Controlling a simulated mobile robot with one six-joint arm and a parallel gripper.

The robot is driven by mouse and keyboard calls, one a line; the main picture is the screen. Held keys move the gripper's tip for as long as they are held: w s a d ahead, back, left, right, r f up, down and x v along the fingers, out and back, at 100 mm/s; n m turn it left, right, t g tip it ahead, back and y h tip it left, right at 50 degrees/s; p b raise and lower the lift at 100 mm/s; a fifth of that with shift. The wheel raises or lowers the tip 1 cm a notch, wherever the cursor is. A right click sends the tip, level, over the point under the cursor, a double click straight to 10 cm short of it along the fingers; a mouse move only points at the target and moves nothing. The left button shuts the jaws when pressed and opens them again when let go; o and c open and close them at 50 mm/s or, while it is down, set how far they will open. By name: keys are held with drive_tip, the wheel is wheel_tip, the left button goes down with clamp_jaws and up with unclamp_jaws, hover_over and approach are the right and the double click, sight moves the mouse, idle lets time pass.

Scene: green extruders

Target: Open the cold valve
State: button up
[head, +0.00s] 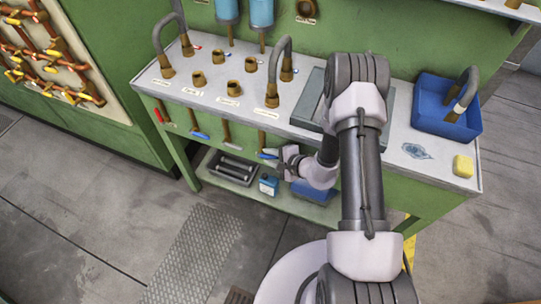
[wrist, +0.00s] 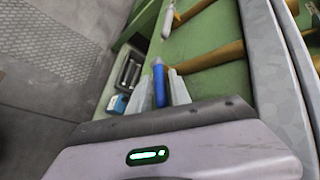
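A row of lever valves hangs on the green front of the bench. The right-most one has a blue lever (head: 267,154) on a brass pipe, with a small label above it. My gripper (head: 274,156) is at this lever, low in front of the bench. In the wrist view the blue lever (wrist: 160,84) lies between my two grey fingers (wrist: 161,88), one on each side and very close. I cannot tell whether the fingers press on it. Another blue lever (head: 200,135) hangs farther left, between a red lever (head: 159,115) and a pale grey lever (head: 232,147).
The grey bench top (head: 205,88) carries curved taps and brass fittings. A blue bin (head: 430,112) and a yellow sponge (head: 463,165) stand at right. The lower shelf holds a dark tray (head: 234,171) and a blue container (head: 268,185). The front-left floor is clear.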

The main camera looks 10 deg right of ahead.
drive_tip(key=p+v, duration=0.3)
drive_tip(key=v, duration=1.4)
drive_tip(key=shift+s, duration=0.3)
